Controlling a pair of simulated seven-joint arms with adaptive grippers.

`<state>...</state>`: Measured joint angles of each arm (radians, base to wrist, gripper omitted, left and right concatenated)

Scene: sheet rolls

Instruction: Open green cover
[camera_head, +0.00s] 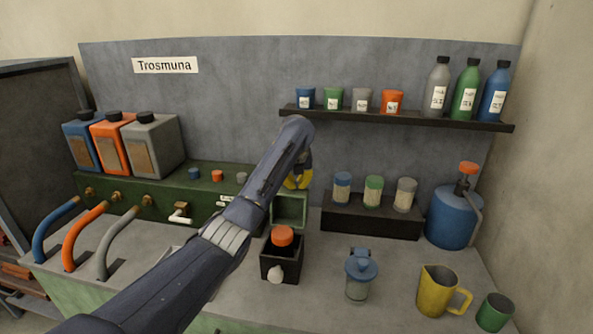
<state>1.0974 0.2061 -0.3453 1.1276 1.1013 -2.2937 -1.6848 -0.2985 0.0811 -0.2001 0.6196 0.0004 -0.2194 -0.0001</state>
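My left arm reaches in from the bottom left across the bench. My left gripper (298,182), with yellow fingertips, is just above a small pale-green box-like piece (289,210) at the back of the bench. The arm hides part of that piece, and I cannot tell whether it is a cover or whether the fingers touch it. The fingertips are small and partly hidden, so their opening is unclear. A jar with a green lid (374,182) stands on a dark riser to the right, apart from the gripper. My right gripper is not in view.
A dark box with an orange knob (282,236) stands in front of the gripper. A blue-lidded jar (360,268), yellow jug (438,290), green cup (495,312) and blue canister (452,215) stand right. Curved handles (84,235) rise at left. A shelf (400,118) hangs above.

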